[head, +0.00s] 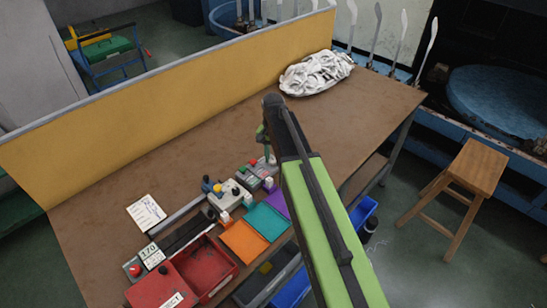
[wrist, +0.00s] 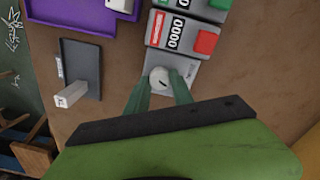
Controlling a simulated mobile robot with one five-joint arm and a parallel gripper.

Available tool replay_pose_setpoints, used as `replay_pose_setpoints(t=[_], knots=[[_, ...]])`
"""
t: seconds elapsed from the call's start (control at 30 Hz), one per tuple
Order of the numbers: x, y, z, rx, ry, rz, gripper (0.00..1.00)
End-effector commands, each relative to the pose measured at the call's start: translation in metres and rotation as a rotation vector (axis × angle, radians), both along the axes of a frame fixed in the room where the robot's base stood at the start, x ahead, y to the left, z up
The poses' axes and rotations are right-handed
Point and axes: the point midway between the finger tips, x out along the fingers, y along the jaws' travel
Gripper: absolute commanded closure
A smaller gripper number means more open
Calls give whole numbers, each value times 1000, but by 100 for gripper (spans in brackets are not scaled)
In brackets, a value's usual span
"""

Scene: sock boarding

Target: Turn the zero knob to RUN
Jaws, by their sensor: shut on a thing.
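The zero knob (wrist: 159,77) is a small round pale knob with a short dark mark, on a light grey plate in the middle of the wrist view. My gripper (wrist: 161,84) has its green fingers on both sides of the knob and is shut on it. The lettering around the knob is too small or hidden to read, so I cannot tell its setting. In the head view my gripper (head: 267,155) is over the work table, and my arm hides part of the area; I cannot make out the knob there.
Beside the knob is a grey counter box (wrist: 187,28) with 0000 displays, a red button (wrist: 206,42) and a green one. A dark stand with a white post (wrist: 74,94) is to the left. Coloured trays (head: 243,244) and a white sock pile (head: 316,72) lie on the table (head: 190,155).

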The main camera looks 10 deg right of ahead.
Motion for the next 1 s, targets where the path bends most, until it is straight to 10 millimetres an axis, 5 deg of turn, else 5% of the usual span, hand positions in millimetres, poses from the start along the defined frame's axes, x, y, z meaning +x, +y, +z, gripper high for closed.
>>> replay_pose_setpoints(t=[1.0], knots=[[1,1,0,-1,-4,948,100]])
